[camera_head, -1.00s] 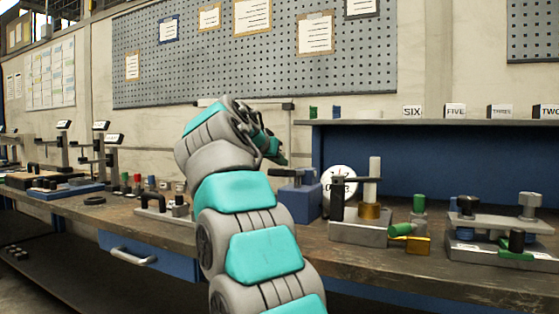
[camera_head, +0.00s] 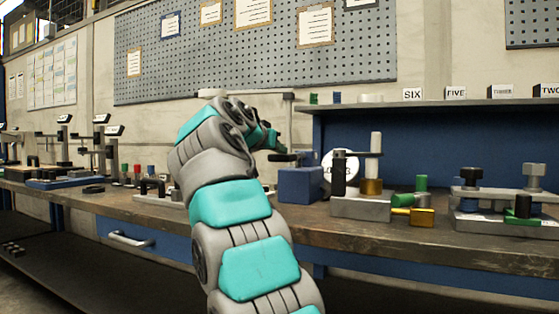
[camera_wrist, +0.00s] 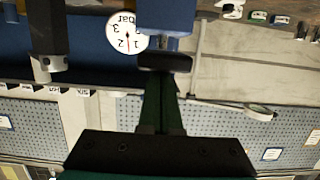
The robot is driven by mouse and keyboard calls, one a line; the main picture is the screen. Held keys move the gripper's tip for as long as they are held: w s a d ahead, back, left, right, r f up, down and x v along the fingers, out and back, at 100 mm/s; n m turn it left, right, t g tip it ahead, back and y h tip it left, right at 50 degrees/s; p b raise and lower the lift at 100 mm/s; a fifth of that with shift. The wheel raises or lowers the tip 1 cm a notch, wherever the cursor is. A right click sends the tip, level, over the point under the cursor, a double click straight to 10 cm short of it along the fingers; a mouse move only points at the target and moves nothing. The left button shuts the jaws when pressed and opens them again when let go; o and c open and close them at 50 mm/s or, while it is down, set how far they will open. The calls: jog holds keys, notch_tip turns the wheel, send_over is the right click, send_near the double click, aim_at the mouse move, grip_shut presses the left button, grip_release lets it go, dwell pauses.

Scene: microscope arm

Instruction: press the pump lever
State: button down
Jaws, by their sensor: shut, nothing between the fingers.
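The pump is a blue block (camera_head: 301,185) on the bench, with a dark lever (camera_head: 284,157) at its top left. A white round gauge (camera_head: 340,170) stands beside it. In the wrist view, which is upside down, the lever's black end (camera_wrist: 165,62) lies across the fingertips, in front of the blue block (camera_wrist: 165,16). The gauge (camera_wrist: 127,32) shows a red needle. My gripper (camera_wrist: 163,78) is shut and empty, its dark green fingers together right at the lever's end. I cannot tell whether they touch it. In the head view my gripper (camera_head: 274,143) is partly hidden by my wrist.
Right of the pump, a grey fixture (camera_head: 361,206) carries a tall pale post and a brass piece. Another clamp fixture (camera_head: 505,215) stands further right. A shelf (camera_head: 430,103) with labelled blocks runs above. Several devices stand at the left of the bench.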

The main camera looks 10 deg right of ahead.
jog(key=shift+f+t+h+b, duration=0.35)
jog(key=shift+f+b, duration=0.75)
jog(key=shift+b, duration=0.6)
jog(key=shift+a, duration=0.1)
jog(key=shift+r, duration=0.1)
jog(key=shift+s+r+p, duration=0.1)
jog(key=shift+r+p, duration=0.25)
jog(key=shift+r, duration=0.05)
jog(key=s+a+r+p, duration=0.1)
jog(key=s+a+r, duration=0.4)
jog(key=s, duration=0.3)
jog(key=shift+a+r, duration=0.25)
jog(key=shift+a, duration=0.2)
jog(key=shift+s, duration=0.1)
